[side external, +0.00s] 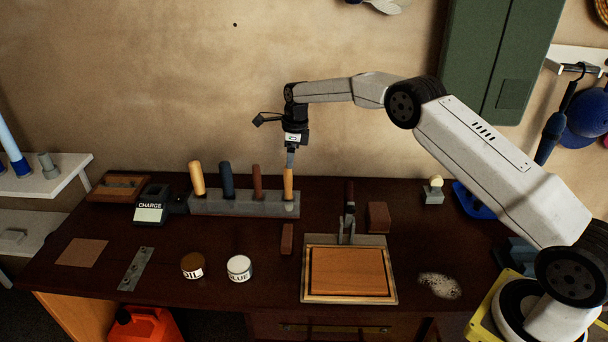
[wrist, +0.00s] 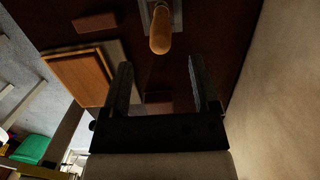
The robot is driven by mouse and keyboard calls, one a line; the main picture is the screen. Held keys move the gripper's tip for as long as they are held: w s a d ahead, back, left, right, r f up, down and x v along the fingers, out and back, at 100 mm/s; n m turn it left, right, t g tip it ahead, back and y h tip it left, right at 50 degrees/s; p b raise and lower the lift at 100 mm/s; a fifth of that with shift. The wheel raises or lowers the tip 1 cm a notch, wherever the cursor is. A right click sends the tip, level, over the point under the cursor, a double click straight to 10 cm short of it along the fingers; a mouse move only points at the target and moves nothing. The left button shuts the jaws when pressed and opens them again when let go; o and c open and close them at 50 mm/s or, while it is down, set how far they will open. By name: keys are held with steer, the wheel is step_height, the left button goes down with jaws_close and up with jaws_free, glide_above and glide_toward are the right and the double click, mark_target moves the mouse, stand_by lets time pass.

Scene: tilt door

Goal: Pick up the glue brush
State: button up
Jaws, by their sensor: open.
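A grey rack (side external: 230,204) at the back of the bench holds several upright handles: cream-yellow (side external: 197,178), dark blue (side external: 227,180), red-brown (side external: 257,183) and orange (side external: 288,185). Their lower ends are hidden in the rack, so I cannot tell which one is the glue brush. My gripper (side external: 290,159) points down just above the top of the orange handle. In the wrist view, my gripper (wrist: 160,68) has its two fingers well apart with nothing between them. The orange handle (wrist: 160,32) stands just beyond the fingertips, near midway between them.
A white glue pot (side external: 239,268) and an oil pot (side external: 193,265) stand in front of the rack. A small brown block (side external: 287,239) and a framed wooden panel (side external: 350,272) lie to the right. A charger (side external: 151,207) stands left of the rack. The wall is close behind.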

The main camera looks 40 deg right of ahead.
mark_target(287, 177)
steer(key=shift+w+a+f, duration=0.15)
steer(key=shift+f, duration=1.2)
steer(key=shift+f, duration=0.1)
steer(key=shift+w+a+f, duration=0.15)
steer(key=shift+f, duration=1.05)
steer(key=shift+w+a+f, duration=0.15)
steer(key=shift+f, duration=1.05)
jaws_close()
